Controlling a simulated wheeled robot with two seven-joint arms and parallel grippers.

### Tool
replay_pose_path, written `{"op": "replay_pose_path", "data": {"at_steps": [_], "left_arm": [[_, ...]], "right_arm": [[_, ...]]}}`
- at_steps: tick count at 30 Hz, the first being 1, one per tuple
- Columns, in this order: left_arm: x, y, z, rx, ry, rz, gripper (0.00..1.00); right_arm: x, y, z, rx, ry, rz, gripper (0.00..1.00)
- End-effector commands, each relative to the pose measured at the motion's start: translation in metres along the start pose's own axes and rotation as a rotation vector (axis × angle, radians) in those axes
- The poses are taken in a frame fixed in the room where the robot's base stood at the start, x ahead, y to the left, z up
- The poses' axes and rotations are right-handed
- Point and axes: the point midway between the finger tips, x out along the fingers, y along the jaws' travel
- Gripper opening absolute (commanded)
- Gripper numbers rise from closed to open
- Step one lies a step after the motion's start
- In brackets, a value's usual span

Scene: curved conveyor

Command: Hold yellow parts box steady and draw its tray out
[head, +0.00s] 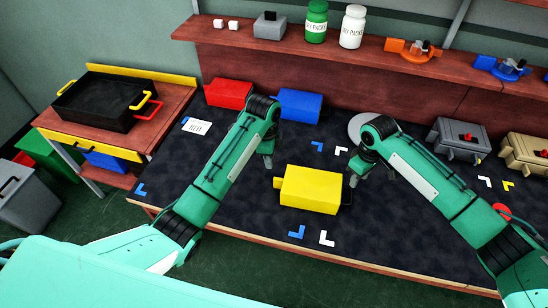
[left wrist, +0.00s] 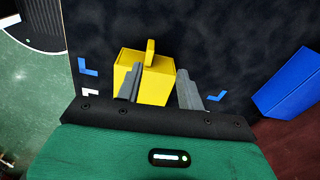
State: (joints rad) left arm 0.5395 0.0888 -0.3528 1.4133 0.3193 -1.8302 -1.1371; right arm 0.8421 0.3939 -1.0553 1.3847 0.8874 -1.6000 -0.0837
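The yellow parts box (head: 311,190) lies on the dark mat in the middle of the table, with a small handle at its left end and another at its right end. No drawn-out tray shows. My left gripper (head: 266,158) hangs above and to the left of the box.
Red (head: 228,94) and blue (head: 298,105) boxes stand behind my left arm. Grey (head: 458,142) and tan (head: 526,154) boxes stand at the right. Coloured corner marks lie on the mat (head: 235,208). A shelf (head: 350,62) with bottles runs along the back.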

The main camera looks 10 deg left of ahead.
Motion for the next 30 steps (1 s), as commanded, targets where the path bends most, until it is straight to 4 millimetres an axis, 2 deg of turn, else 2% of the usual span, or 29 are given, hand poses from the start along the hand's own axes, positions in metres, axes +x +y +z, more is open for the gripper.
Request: {"op": "replay_pose_path", "data": {"at_steps": [3,8,11,24,30], "left_arm": [[-0.002,0.008,-0.012,0.051,-0.053,0.027,0.38],[0.007,0.012,-0.015,0.070,-0.075,0.042,0.38],[0.020,0.013,-0.013,0.069,-0.074,0.042,0.38],[0.104,0.016,-0.007,0.067,-0.072,0.042,0.38],[0.128,0.016,-0.006,0.068,-0.072,0.039,0.38]], "right_arm": [[0.000,0.000,0.000,0.000,0.000,0.000,0.36],[0.000,0.000,0.000,0.000,0.000,0.000,0.36],[0.000,0.000,0.000,0.000,0.000,0.000,0.36],[0.000,0.000,0.000,0.000,0.000,0.000,0.36],[0.000,0.000,0.000,0.000,0.000,0.000,0.36]]}}
